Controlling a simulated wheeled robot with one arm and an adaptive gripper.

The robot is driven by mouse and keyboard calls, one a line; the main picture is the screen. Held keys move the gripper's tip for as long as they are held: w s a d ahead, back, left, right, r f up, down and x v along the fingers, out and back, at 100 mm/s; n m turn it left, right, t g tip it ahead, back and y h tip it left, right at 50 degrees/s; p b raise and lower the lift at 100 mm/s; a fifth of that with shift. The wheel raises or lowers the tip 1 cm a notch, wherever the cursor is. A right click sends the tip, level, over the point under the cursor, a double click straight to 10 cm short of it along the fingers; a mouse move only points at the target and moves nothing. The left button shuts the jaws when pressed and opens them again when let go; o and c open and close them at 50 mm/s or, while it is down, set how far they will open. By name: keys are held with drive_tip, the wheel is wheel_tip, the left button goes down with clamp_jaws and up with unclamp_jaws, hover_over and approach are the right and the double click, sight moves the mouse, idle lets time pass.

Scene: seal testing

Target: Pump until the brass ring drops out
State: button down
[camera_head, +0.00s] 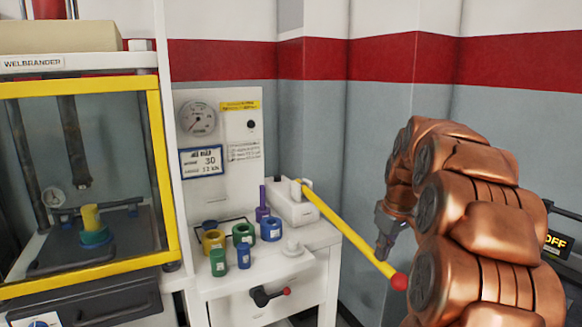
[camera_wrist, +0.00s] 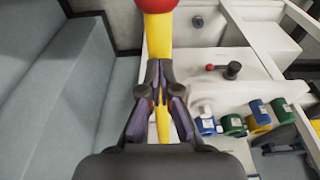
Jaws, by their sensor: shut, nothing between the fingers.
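The yellow pump lever (camera_head: 345,230) slants down to the right from a white pump block (camera_head: 293,208) and ends in a red knob (camera_head: 399,281). My gripper (camera_head: 382,254) is shut and empty, with its fingertips at the lever a little short of the knob. In the wrist view my gripper (camera_wrist: 157,68) overlaps the yellow lever (camera_wrist: 157,32); whether they touch I cannot tell. Behind the yellow-framed guard of the press (camera_head: 80,86), a yellow piece (camera_head: 91,216) stands in a teal ring (camera_head: 95,237). I cannot make out a brass ring.
Several blue, green and yellow ring-shaped parts (camera_head: 243,232) stand on the white bench (camera_head: 312,237).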

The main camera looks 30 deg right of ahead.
wheel_tip(320, 180, up, 13)
drive_tip(key=p, duration=0.5)
drive_tip(key=shift+w+r+p, duration=0.2)
drive_tip(key=shift+w+p, duration=0.1)
drive_tip(key=shift+p, duration=0.1)
drive_tip(key=f+b, duration=0.2)
drive_tip(key=f, duration=0.2)
drive_tip(key=f+b, duration=0.2)
drive_tip(key=f, duration=0.3)
drive_tip(key=f+b, duration=0.3)
drive_tip(key=f, duration=0.1)
drive_tip(key=shift+s+f, duration=0.25)
drive_tip(key=shift+s, duration=0.1)
drive_tip(key=shift+r, duration=0.1)
